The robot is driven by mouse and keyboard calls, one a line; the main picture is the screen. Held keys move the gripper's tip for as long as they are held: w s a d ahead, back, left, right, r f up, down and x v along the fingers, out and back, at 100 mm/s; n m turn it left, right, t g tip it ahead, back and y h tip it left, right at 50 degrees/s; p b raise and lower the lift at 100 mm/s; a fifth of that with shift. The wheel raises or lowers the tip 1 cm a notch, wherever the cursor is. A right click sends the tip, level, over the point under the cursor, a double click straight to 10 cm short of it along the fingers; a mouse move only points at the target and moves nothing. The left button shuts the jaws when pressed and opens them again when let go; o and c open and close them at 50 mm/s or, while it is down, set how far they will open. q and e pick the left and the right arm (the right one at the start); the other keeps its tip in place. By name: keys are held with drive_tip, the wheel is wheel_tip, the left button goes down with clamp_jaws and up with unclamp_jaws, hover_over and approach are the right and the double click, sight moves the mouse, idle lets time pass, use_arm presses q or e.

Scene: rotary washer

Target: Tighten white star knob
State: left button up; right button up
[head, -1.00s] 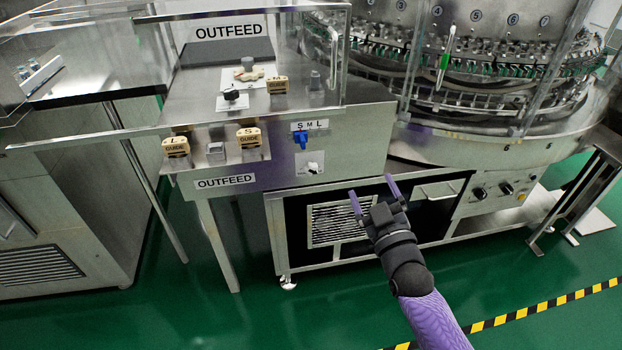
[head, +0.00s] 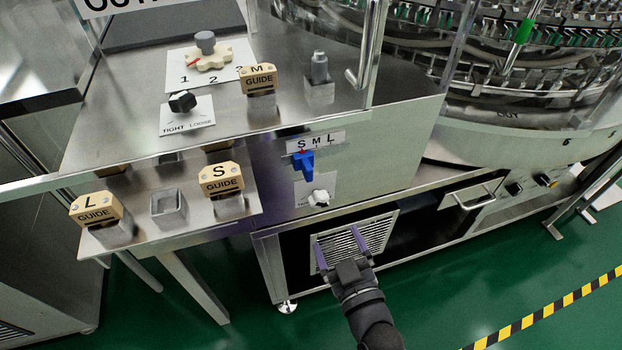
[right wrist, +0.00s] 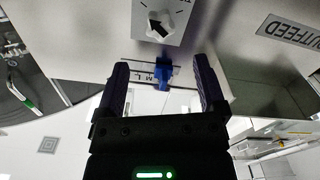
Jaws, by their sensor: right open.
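The white star knob (head: 319,198) sits on a small white label plate on the front face of the outfeed cabinet, below the blue pointer (head: 303,165) and the S M L scale. My right gripper (head: 338,248) is open and empty, below and slightly right of the knob, apart from it and in front of the vent grille. In the right wrist view, the knob's plate (right wrist: 175,33) is at the top, beyond the open fingers (right wrist: 159,68), with the blue pointer between them. My left gripper is not in view.
A black knob (head: 183,102) and a cream dial (head: 208,57) are on the tabletop. Guide blocks M (head: 259,79), S (head: 221,180) and L (head: 95,209) stand at left. A clear guard panel's edge and handle (head: 366,60) are above right. Space before the cabinet is free.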

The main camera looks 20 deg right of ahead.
sight(322, 205)
drive_tip(key=w+b, duration=0.3)
drive_tip(key=w, duration=0.6)
drive_tip(key=shift+a+f+b, duration=0.1)
drive_tip(key=shift+a+b, duration=0.05)
drive_tip(key=shift+b, duration=0.15)
drive_tip(key=shift+w, duration=0.15)
drive_tip(key=shift+c, duration=1.3)
clamp_jaws()
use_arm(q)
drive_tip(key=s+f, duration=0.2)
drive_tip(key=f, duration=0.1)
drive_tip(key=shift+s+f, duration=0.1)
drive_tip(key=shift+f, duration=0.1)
